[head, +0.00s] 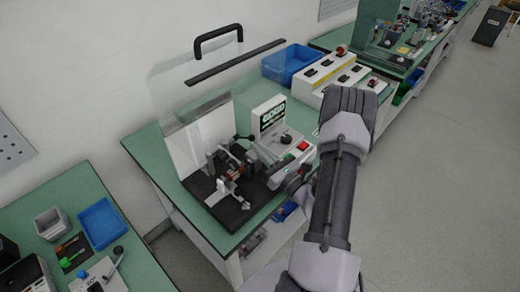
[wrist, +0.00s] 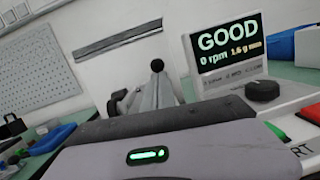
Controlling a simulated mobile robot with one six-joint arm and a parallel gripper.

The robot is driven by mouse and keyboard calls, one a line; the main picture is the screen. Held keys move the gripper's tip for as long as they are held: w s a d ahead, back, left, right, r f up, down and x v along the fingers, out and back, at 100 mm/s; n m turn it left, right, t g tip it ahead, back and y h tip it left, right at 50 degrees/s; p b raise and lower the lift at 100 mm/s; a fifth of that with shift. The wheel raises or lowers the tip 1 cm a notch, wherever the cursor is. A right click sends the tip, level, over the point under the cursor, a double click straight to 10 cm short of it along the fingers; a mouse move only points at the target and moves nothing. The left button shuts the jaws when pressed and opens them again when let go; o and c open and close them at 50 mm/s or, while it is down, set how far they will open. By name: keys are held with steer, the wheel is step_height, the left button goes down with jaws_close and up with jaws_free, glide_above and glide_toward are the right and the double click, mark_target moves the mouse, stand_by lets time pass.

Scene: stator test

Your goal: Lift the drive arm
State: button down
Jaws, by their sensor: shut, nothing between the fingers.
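A test machine on a black base (head: 228,213) stands on the green bench. A lever with a black ball knob (head: 251,138), which looks like the drive arm, rises at its back. In the wrist view the black ball (wrist: 157,65) tops a pale grey piece just beyond my gripper's body. My gripper (head: 276,181) is at the machine's right side, low by the control box, shut and empty. It is apart from the knob. Its fingertips are small in the head view and hidden in the wrist view, where its grey housing with a green light fills the bottom.
A display (wrist: 228,43) reads GOOD, 0 rpm, 1.6 g mm. The control box has a black dial (wrist: 262,91) and a red button (head: 303,145). A blue bin (head: 290,64) is farther back; another bench is at left.

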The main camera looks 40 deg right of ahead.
mark_target(253, 138)
steer(key=r+p, duration=0.1)
steer(key=p, duration=0.1)
steer(key=r+g+p, duration=0.1)
steer(key=p, duration=0.1)
steer(key=shift+w+r, duration=0.2)
steer(key=shift+r, duration=0.1)
steer(key=shift+w+r+p, duration=0.1)
steer(key=shift+r+p, duration=0.1)
steer(key=shift+p, duration=0.5)
steer(key=shift+w+a+r+p, duration=0.1)
steer(key=shift+w+r+p, duration=0.2)
steer(key=shift+w+r, duration=0.3)
steer(key=shift+w+r+p, duration=0.3)
steer(key=shift+w+r, duration=0.05)
steer(key=shift+r, duration=0.3)
steer(key=shift+w+r, duration=0.55)
steer(key=shift+w, duration=0.15)
